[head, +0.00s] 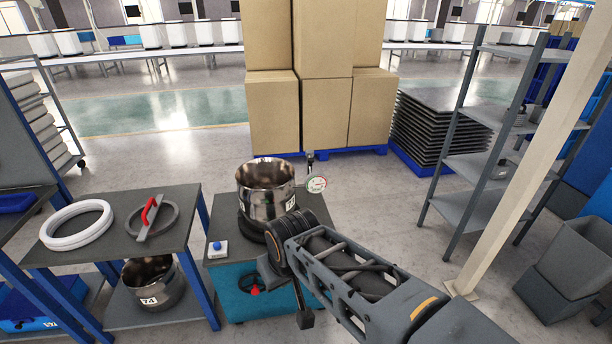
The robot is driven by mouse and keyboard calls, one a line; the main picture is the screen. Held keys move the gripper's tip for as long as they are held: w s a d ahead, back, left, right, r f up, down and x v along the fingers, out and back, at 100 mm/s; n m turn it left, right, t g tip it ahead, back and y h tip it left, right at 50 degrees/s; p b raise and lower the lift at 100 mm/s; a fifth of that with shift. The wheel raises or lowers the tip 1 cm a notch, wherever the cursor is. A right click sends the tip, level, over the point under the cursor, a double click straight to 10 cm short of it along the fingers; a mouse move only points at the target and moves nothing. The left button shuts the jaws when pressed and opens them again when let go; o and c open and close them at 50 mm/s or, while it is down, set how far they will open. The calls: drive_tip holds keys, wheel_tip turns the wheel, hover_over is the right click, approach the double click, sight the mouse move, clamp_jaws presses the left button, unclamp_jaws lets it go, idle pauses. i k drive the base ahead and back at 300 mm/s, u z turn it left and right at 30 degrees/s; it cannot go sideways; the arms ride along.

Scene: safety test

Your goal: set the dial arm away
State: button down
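A small round dial gauge (316,184) with a white face and coloured marks stands just right of a shiny steel pot (262,206). A short dark dial arm (310,162) rises beside the gauge at the pot's right rim. The pot sits upright on a teal cabinet (228,287) with a dark top, a blue button at its left corner and a red knob on its front. My arm crosses in front of the cabinet from the lower right, hiding its right part. I cannot make out my gripper's fingers.
A dark table (95,238) at the left holds a white ring (58,237) and a grey ring (182,213) with a red-handled tool. Another pot (141,290) sits on its lower shelf. Stacked cartons (272,122) stand behind. A metal rack (466,167) and pole are at the right. The floor between is clear.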

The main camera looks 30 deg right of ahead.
sight(316, 182)
drive_tip(key=z, duration=0.45)
drive_tip(key=i, duration=1.25)
drive_tip(key=u, duration=0.25)
